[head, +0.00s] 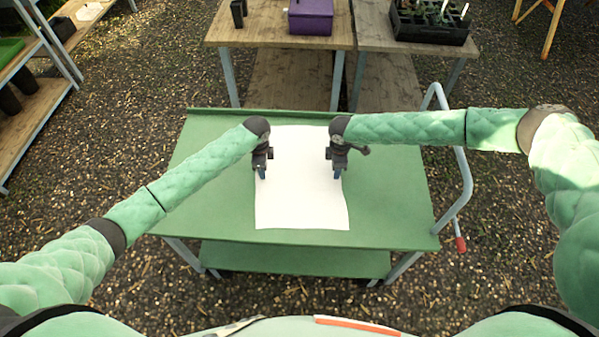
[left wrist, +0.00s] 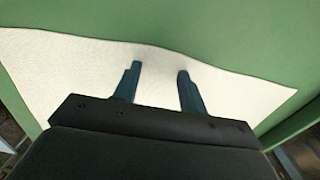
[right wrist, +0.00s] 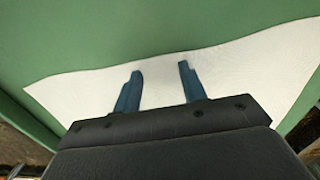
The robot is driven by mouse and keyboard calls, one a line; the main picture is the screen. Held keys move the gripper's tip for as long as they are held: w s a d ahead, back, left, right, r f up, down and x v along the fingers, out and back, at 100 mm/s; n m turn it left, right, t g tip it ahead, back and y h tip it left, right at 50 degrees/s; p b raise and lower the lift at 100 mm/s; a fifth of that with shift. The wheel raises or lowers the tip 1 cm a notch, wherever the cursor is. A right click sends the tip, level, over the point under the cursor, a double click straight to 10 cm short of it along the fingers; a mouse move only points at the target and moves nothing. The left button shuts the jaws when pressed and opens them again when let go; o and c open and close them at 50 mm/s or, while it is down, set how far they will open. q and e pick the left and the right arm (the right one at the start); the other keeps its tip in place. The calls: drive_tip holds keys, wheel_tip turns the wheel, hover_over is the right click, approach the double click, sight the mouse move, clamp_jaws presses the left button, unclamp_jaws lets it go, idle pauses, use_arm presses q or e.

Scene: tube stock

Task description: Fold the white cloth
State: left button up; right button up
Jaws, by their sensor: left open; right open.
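The white cloth (head: 300,200) lies spread out as a rough rectangle on the green cart top (head: 390,200). My left gripper (head: 261,174) is over the cloth's left edge, and my right gripper (head: 338,174) is over its right edge, both around its middle. In the left wrist view the open fingers (left wrist: 160,85) point across the cloth (left wrist: 60,65) near its edge. In the right wrist view the open fingers (right wrist: 160,82) likewise lie over the cloth (right wrist: 245,75) near its edge. Both grippers are empty. I cannot tell whether the fingertips touch the cloth.
The cart has a raised lip (head: 215,112) at the back and a grey handle (head: 466,180) on the right. Behind it stand wooden tables with a purple box (head: 311,17) and a black plant tray (head: 432,22). The cart top is clear on both sides of the cloth.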

drive_tip(key=shift+f, duration=0.1)
use_arm(q)
drive_tip(key=shift+f, duration=0.1)
clamp_jaws()
use_arm(e)
clamp_jaws()
use_arm(q)
drive_tip(key=shift+r, duration=0.2)
